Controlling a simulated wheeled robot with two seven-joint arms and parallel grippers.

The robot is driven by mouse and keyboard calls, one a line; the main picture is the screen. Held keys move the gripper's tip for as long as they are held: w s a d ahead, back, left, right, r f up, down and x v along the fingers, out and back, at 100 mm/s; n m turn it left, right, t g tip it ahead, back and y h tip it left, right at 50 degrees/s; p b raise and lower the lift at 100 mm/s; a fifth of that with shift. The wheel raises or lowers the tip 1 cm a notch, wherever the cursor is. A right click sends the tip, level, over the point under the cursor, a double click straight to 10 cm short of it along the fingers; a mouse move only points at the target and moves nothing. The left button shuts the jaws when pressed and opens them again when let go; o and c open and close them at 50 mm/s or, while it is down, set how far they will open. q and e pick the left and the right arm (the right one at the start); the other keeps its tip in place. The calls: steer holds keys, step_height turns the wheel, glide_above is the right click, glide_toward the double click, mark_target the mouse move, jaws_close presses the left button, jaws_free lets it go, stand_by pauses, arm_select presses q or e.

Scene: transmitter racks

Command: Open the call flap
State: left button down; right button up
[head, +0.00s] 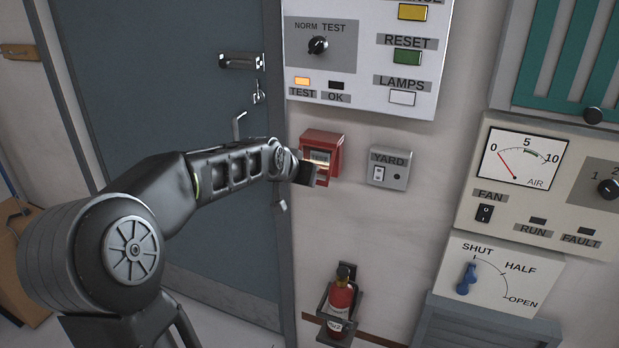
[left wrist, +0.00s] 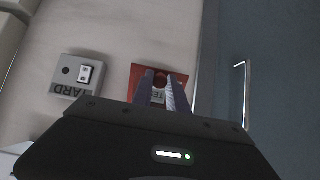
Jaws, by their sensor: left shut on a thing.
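The red call box (head: 322,140) is on the wall just right of the door, with a pale labelled front partly behind my gripper. My left gripper (head: 306,172) is at the lower front of the box, shut on its call flap. In the left wrist view the picture is turned over. There the two fingers (left wrist: 163,91) reach onto the red box (left wrist: 141,74) and cover part of its label. The flap's edge between the fingers is mostly hidden, and I cannot tell how far it stands out. My right gripper is not in view.
The grey YARD switch box (head: 390,167) is close on the right. The test panel (head: 365,55) is above. The blue door (head: 170,90) with its handle is on the left. A red extinguisher (head: 340,300) hangs below. The wall between is bare.

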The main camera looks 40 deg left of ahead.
arm_select(q)
step_height(320, 180, up, 7)
steer(key=shift+s+p, duration=0.3)
steer(key=shift+p, duration=0.1)
steer(key=shift+d, duration=0.1)
stand_by(0.3)
